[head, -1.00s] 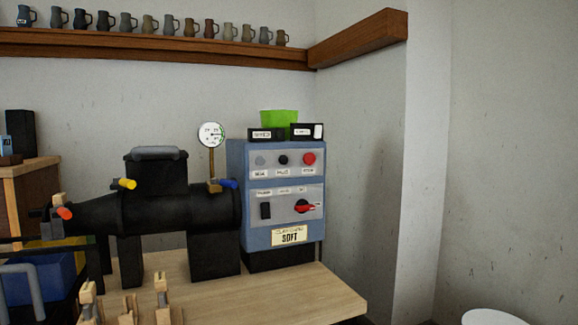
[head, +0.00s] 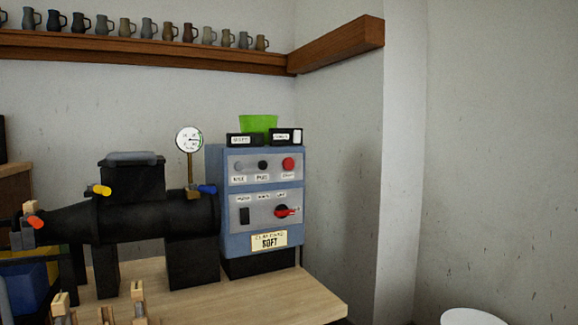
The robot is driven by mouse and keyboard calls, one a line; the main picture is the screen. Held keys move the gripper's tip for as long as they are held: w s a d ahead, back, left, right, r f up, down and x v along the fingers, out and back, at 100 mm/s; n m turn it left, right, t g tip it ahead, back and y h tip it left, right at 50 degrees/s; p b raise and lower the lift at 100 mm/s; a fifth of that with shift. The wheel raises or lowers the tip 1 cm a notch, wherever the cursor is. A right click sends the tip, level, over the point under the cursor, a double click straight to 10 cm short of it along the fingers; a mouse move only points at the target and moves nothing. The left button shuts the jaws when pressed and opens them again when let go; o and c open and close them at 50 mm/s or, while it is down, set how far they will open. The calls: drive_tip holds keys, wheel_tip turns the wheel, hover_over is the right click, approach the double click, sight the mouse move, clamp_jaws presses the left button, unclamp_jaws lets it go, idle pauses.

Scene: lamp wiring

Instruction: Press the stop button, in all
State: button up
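The stop button is most likely the round red button (head: 288,164) at the upper right of the blue control box (head: 291,240). The label under it is too small to read surely. A grey button (head: 239,166) and a black button (head: 262,165) sit in the same row to its left. Below is a red rotary knob (head: 282,211) beside a black rocker switch (head: 244,215). My gripper is not in view.
A black machine (head: 140,215) with a pressure gauge (head: 190,140) stands left of the box on a wooden table (head: 300,300). A green container (head: 258,123) and two black boxes top the control box. A mug shelf (head: 150,50) runs above. A white round object (head: 473,317) is at lower right.

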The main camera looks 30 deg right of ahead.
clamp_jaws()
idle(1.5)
